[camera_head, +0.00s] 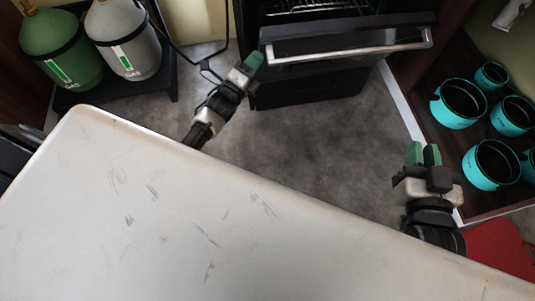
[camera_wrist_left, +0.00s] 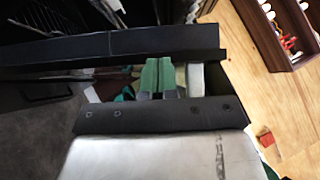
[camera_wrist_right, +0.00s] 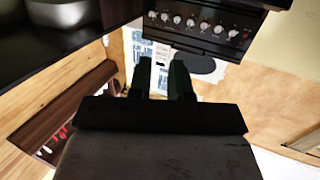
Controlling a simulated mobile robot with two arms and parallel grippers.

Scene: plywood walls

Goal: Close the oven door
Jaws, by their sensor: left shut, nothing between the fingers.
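The black oven door (camera_head: 345,42) is at the top centre of the head view. It stands open, with a wire rack (camera_head: 310,6) visible behind it and a silver handle bar (camera_head: 350,51) along its front. My left gripper (camera_head: 254,60) is shut and empty, with its green fingertips close to the left end of the handle; I cannot tell whether they touch. In the left wrist view its fingers (camera_wrist_left: 158,76) are together beneath a long dark bar, probably the door. My right gripper (camera_head: 423,154) is open and empty, below and right of the door, apart from it.
A pale worktop (camera_head: 200,220) fills the lower foreground. A green gas cylinder (camera_head: 55,45) and a grey one (camera_head: 124,40) stand at left. Several teal pots (camera_head: 460,103) sit on a dark shelf at right, near a red seat (camera_head: 498,248). Grey floor (camera_head: 310,145) before the oven is clear.

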